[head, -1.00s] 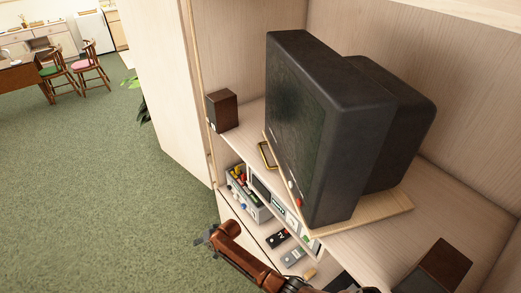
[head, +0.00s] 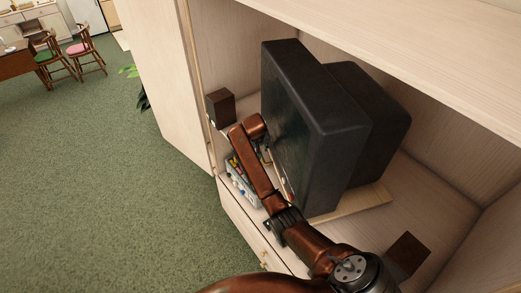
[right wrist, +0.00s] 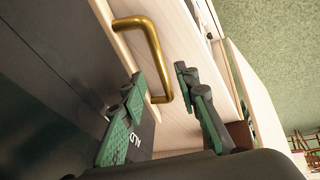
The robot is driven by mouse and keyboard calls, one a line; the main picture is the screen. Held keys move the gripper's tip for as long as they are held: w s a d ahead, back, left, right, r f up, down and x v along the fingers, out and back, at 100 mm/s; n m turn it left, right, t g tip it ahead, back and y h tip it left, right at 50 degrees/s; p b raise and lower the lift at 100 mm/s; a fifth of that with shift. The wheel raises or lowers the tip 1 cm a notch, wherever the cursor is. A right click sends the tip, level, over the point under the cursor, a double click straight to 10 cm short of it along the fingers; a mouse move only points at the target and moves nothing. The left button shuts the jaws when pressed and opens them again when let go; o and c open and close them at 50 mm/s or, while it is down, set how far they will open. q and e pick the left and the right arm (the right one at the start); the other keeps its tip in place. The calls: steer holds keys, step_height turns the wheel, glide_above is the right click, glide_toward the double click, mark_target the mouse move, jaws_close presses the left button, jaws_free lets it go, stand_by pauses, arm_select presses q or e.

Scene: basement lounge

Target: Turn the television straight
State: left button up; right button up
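The dark, bulky television (head: 320,125) stands in the pale wooden cabinet on a thin wooden board (head: 355,203). Its screen side faces left, and it looks angled to the shelf's front edge. A brass handle (right wrist: 152,45) on the board's edge shows in the right wrist view. My right gripper (right wrist: 158,80) is open there, one green-padded finger on each side of the handle's near end; contact is not clear. In the head view my right arm crosses in front of the television and its fingers are mostly hidden. My left gripper is not in view.
A small brown box (head: 220,107) stands left of the television and another (head: 407,255) at the right. Cabinet walls close in the television; green carpet (head: 110,200) lies open at left.

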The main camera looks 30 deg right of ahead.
steer(key=shift+p+x, duration=0.35)
steer(key=shift+x, duration=1.5)
steer(key=shift+c, duration=0.6)
jaws_close()
